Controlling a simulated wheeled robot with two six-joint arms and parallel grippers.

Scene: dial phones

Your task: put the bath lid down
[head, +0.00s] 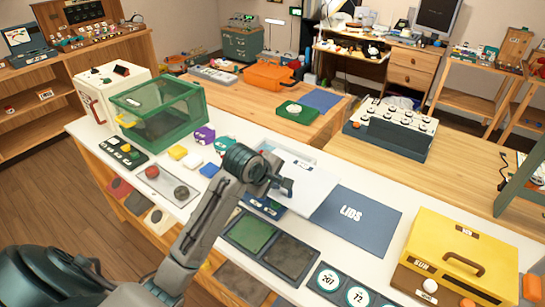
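The bath lid looks to be the flat white panel (314,186) in the middle of the white bench. My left gripper (285,186) is at its near left part, and its fingers look closed on the lid; the grip itself is small and partly hidden by the wrist. A pale tray-like rim (287,151), perhaps the bath, shows behind the panel; the rest of it is covered. My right gripper is not in view.
A yellow box with a handle (462,255) stands at the right. A green clear-sided case (160,107) stands at the left. Dark square pads (290,257) and number tiles (329,279) line the front edge.

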